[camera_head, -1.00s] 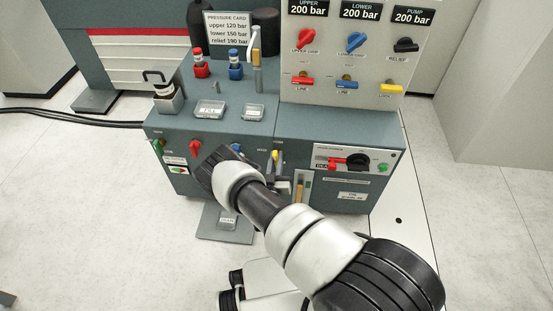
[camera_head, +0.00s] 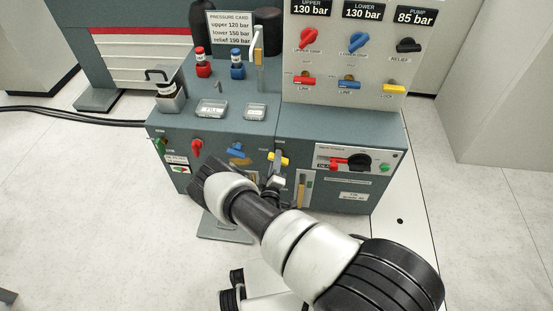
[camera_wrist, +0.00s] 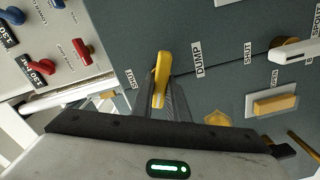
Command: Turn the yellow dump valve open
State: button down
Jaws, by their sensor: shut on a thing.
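The yellow dump valve handle (camera_head: 279,159) is on the front face of the grey cabinet and lies roughly level in the head view. In the wrist view the handle (camera_wrist: 162,72) stands beside the DUMP label (camera_wrist: 197,65), with a SHUT label (camera_wrist: 128,80) on its other side. My gripper (camera_wrist: 163,98) is shut on the handle, its fingers around the lower part in the wrist view. In the head view my gripper (camera_head: 275,168) is partly hidden by my wrist.
The gauges read upper 130 bar (camera_head: 311,10), lower 130 bar (camera_head: 360,12) and pump 85 bar (camera_head: 414,17). A red knob (camera_head: 196,147) and a blue knob (camera_head: 238,150) sit left of the valve. A black rotary knob (camera_head: 359,162) is to the right.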

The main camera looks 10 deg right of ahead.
jog(key=n, duration=0.4)
jog(key=shift+f+n, duration=0.15)
jog(key=shift+n, duration=0.25)
jog(key=shift+d, duration=0.1)
dwell(0.3)
jog(key=c, duration=1.7)
grip_release()
jog(key=shift+s, duration=0.1)
